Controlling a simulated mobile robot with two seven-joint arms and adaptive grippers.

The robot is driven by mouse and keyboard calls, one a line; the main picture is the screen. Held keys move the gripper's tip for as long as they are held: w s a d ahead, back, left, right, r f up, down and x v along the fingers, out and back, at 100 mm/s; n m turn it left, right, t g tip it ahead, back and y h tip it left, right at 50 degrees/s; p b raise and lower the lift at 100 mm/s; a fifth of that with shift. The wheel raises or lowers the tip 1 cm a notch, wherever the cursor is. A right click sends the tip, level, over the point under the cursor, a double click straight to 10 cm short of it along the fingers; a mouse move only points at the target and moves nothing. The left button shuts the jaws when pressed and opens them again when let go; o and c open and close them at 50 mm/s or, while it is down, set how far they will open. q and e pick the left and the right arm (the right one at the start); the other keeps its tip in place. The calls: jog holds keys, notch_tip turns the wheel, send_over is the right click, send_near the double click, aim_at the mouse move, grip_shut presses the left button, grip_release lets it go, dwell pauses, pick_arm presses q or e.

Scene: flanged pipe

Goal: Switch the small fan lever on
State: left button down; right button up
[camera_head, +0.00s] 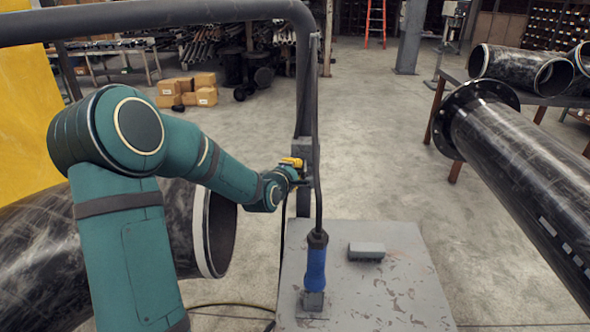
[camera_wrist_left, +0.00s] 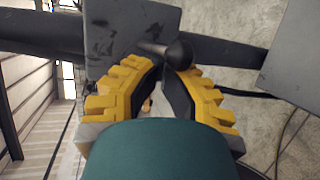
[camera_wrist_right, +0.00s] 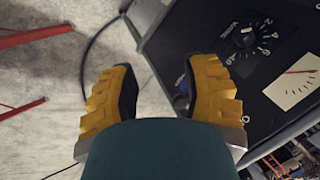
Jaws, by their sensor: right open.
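A dark lever with a round black knob (camera_wrist_left: 180,52) shows in the left wrist view, in front of a grey box (camera_wrist_left: 130,30). My left gripper (camera_wrist_left: 161,72) has its yellow fingers partly closed, with the tips at the lever near the knob. I cannot tell whether they grip it. In the head view my left gripper (camera_head: 297,172) is at the dark upright post, and the lever is too small to make out. My right gripper (camera_wrist_right: 155,75) is open and empty beside a dark panel (camera_wrist_right: 200,30). It is outside the head view.
The right wrist view shows a numbered dial (camera_wrist_right: 245,36) and a white gauge (camera_wrist_right: 295,82). Large pipes lie at left (camera_head: 222,232) and right (camera_head: 520,165).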

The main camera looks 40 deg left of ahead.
pick_arm(q)
jog(key=shift+r+g+p, duration=0.2)
jog(key=shift+g+p, duration=0.1)
jog(key=shift+p, duration=0.15)
pick_arm(e)
jog(key=shift+w+r, duration=0.2)
jog(key=shift+r, duration=0.4)
